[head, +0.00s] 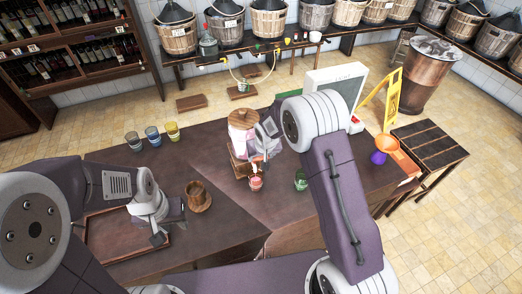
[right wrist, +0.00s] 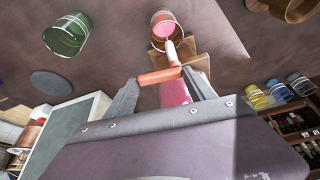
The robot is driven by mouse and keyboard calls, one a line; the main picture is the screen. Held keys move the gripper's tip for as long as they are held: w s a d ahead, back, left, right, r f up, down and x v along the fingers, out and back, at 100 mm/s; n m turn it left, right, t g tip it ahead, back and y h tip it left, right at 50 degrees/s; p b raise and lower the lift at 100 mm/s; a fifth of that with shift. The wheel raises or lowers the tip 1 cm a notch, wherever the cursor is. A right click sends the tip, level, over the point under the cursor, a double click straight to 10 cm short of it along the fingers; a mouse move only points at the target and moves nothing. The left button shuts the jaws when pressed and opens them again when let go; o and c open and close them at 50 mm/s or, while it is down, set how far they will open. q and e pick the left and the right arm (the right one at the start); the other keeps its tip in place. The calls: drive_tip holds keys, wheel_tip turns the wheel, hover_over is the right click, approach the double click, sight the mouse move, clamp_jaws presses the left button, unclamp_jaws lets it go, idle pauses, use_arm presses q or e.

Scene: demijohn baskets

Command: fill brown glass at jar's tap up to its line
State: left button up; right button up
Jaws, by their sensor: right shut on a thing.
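The jar (head: 241,135) of pink liquid, with a wooden lid, stands on a wooden stand on the counter. It also shows in the right wrist view (right wrist: 175,93). The brown glass (head: 256,184) stands below the jar's tap (right wrist: 172,52) and shows pink inside, also in the right wrist view (right wrist: 165,28). A pale band rings it; I cannot tell the liquid's level against it. My right gripper (right wrist: 160,77) is shut on the tap's orange-brown handle (right wrist: 158,76). My left gripper (head: 168,224) is open and empty, left of a wooden mug (head: 198,197).
A green glass (head: 301,181) stands right of the brown glass. Grey (head: 134,142), blue (head: 153,137) and yellow (head: 172,132) glasses stand at the back left. A wooden tray (head: 105,243) lies front left. A purple-and-orange funnel (head: 388,147) is at the right.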

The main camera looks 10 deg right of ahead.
drive_tip(key=n+p, duration=0.1)
drive_tip(key=p, duration=0.1)
drive_tip(key=shift+w+r+p, duration=0.2)
drive_tip(key=shift+p, duration=0.2)
use_arm(q)
wheel_tip(320, 180, up, 5)
use_arm(e)
drive_tip(key=shift+f+n+y, duration=0.15)
drive_tip(key=shift+n+y, duration=0.15)
drive_tip(key=o, duration=1.4)
use_arm(q)
drive_tip(key=shift+f, duration=0.15)
use_arm(e)
drive_tip(key=shift+s+r, duration=0.1)
drive_tip(key=shift+r, duration=0.2)
use_arm(q)
wheel_tip(320, 180, down, 3)
drive_tip(key=b, duration=0.3)
use_arm(e)
drive_tip(key=v, duration=0.8)
drive_tip(key=shift+r, duration=0.2)
